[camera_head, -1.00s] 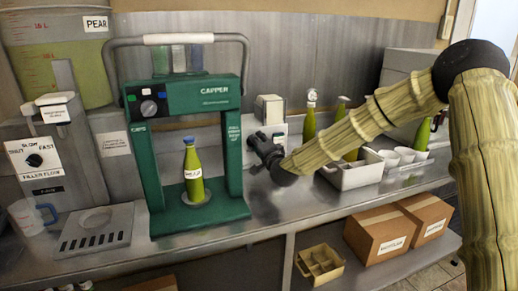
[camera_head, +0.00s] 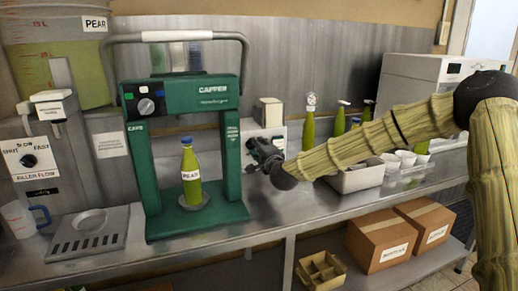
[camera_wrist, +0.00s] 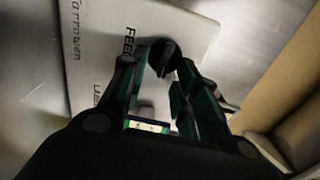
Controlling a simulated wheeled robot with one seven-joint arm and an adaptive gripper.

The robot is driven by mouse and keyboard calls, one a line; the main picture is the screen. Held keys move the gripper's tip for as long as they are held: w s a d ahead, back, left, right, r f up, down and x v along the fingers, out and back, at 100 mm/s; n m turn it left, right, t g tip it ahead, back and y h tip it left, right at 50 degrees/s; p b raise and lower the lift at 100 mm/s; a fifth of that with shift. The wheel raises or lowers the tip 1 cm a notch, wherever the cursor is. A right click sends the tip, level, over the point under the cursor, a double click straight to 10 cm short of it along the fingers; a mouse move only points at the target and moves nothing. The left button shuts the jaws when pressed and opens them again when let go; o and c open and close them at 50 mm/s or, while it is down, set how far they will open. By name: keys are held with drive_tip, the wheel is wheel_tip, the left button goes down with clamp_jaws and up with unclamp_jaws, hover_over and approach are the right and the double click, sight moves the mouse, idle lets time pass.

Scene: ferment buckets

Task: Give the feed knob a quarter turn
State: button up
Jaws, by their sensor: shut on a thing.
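The feed knob (camera_wrist: 163,55) is a small black knob on a pale panel (camera_wrist: 85,35) lettered "FEED" in the wrist view. My gripper (camera_wrist: 165,65) is shut on it, with the dark fingers at either side of the knob. In the head view my gripper (camera_head: 258,150) is at the front of the small white machine (camera_head: 278,132) just right of the green capper. There the gripper hides the knob, so the knob's pointer direction cannot be told. Part of a second word shows on the panel in the wrist view.
The green capper (camera_head: 237,160) stands close left of my gripper, with a green bottle (camera_head: 190,175) on its base. Green bottles (camera_head: 308,130) and a grey tray (camera_head: 358,180) stand to the right. Cartons (camera_head: 380,238) sit on the lower shelf. The bench front is clear.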

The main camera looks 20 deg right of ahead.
drive_tip(key=shift+d, duration=0.1)
drive_tip(key=o, duration=1)
drive_tip(key=s, duration=1.2)
drive_tip(key=shift+d, duration=0.2)
